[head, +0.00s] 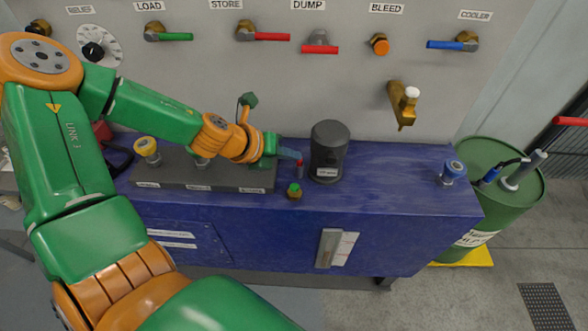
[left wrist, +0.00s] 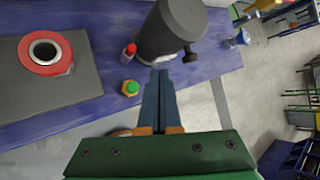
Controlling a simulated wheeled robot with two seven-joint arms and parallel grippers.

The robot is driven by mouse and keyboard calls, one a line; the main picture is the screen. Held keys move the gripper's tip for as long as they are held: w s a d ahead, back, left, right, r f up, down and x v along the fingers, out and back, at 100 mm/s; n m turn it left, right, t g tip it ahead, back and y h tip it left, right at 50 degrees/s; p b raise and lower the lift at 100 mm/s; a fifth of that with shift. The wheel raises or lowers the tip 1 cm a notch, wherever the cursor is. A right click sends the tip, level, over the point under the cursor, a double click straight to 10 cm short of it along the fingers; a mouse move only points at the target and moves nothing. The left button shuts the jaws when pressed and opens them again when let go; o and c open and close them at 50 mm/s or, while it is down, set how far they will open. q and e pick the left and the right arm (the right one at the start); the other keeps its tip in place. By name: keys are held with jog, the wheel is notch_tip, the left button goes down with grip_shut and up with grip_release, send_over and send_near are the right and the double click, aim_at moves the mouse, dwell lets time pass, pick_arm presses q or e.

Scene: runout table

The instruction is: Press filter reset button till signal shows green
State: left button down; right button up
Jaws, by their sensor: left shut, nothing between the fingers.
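The dark grey filter housing (head: 328,150) stands upright on the blue table, with a pale label on its front. Just left of it is a small red-topped post (head: 299,169); it also shows in the left wrist view (left wrist: 130,50). In front of that sits a green-topped brass fitting (head: 294,190), also in the left wrist view (left wrist: 130,87). I cannot tell which is the button and which the signal. My left gripper (head: 297,156) is shut and empty, its tips close to the post and the housing; contact is unclear. My right gripper is not in view.
A dark manifold block (head: 205,174) with gauge and fittings lies left on the blue table (head: 410,195). A labelled valve panel (head: 220,60) rises behind. A small blue-topped fitting (head: 452,172) stands at the right end, beside a green drum (head: 500,205).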

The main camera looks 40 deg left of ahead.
aim_at(292, 190)
pick_arm(q)
notch_tip(292, 190, down, 9)
jog(key=b, duration=0.8)
jog(key=shift+d, duration=0.15)
dwell(1.5)
jog(key=shift+f+b, duration=0.3)
jog(key=shift+b, duration=0.25)
jog(key=shift+f+b, duration=0.5)
jog(key=shift+b, duration=0.05)
dwell(0.5)
jog(key=shift+r+p, duration=0.85)
jog(key=shift+r, duration=0.05)
